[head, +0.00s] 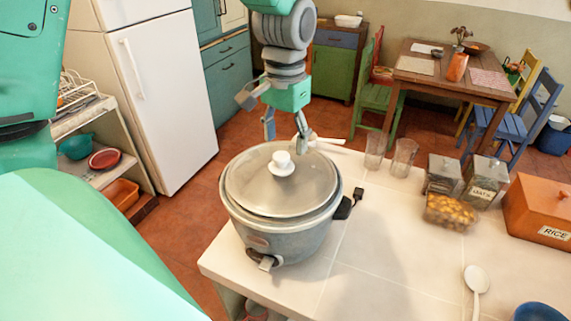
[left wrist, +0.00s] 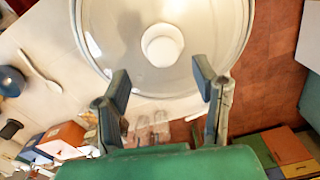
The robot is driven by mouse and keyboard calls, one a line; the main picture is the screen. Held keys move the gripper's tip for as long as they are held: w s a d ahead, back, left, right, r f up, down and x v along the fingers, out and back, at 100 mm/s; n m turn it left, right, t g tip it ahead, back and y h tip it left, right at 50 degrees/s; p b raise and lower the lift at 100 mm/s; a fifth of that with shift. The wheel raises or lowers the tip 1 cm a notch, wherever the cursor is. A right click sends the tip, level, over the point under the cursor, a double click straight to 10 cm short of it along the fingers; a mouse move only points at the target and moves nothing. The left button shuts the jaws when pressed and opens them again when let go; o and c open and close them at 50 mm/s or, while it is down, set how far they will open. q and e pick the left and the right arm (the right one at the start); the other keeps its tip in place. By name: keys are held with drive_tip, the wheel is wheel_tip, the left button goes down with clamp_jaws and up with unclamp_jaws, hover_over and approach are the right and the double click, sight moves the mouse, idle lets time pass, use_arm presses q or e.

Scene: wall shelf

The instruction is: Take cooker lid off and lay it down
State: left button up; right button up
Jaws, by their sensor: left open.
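The grey cooker (head: 284,235) stands on the near left corner of the white tiled counter. Its glass lid (head: 250,185) lies on top, with a white knob (head: 281,163) in the middle. My left gripper (head: 286,133) is open and empty above the far rim of the cooker, its fingers apart from the knob. In the left wrist view the lid (left wrist: 120,45) and knob (left wrist: 162,45) show beyond the two spread fingers (left wrist: 165,85). My right gripper is not in view.
On the white counter (head: 390,270), two glasses (head: 404,158), jars (head: 485,178), a container of yellow items (head: 450,212), an orange rice box (head: 541,211), a white spoon (head: 476,285) and a blue bowl (head: 541,312) stand to the right. The counter right of the cooker is mostly clear.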

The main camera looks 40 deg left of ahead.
sight(282, 154)
use_arm(q)
drive_tip(key=f, duration=0.4)
drive_tip(key=shift+s+a+f+p, duration=0.3)
drive_tip(key=shift+s+a+p, duration=0.1)
drive_tip(key=shift+w+a+f, duration=0.1)
drive_tip(key=shift+w+f, duration=0.05)
drive_tip(key=shift+f, duration=0.1)
drive_tip(key=shift+d+r, duration=0.1)
drive_tip(key=shift+d, duration=0.25)
clamp_jaws()
drive_tip(key=shift+r, duration=0.1)
drive_tip(key=shift+a+r, duration=0.1)
drive_tip(key=shift+r, duration=0.15)
wheel_tip(282, 154, up, 10)
wheel_tip(282, 154, up, 2)
drive_tip(key=shift+a+r, duration=0.1)
drive_tip(key=shift+r, duration=0.05)
